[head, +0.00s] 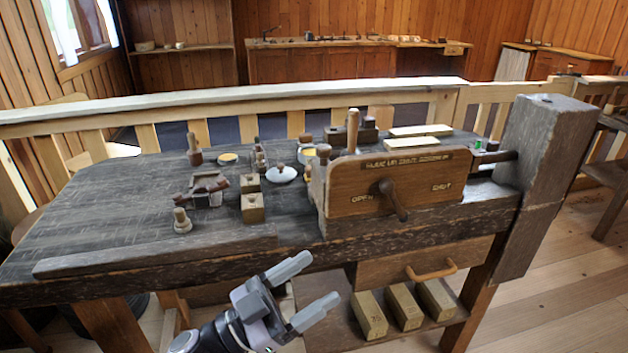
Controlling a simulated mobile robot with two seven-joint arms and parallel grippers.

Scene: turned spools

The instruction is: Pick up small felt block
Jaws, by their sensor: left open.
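I cannot tell for sure which thing is the small felt block. Two small blocks stand in the middle of the dark workbench (110,215): a front block (253,209) with a pale face and dark top, and a rear block (250,183) just behind it. My left gripper (319,279) is in front of the bench's front edge, low in the picture and to the right of these blocks. Its two grey fingers are spread apart, with nothing between them. It is clear of the blocks. My right gripper is out of view.
A wooden vise-like box (365,200) with a crank handle stands right of the blocks. A white lidded dish (281,174), a pale turned peg (182,221) and dark tools (205,188) surround them. A long wooden strip (150,252) lies along the front edge. The bench's left side is clear.

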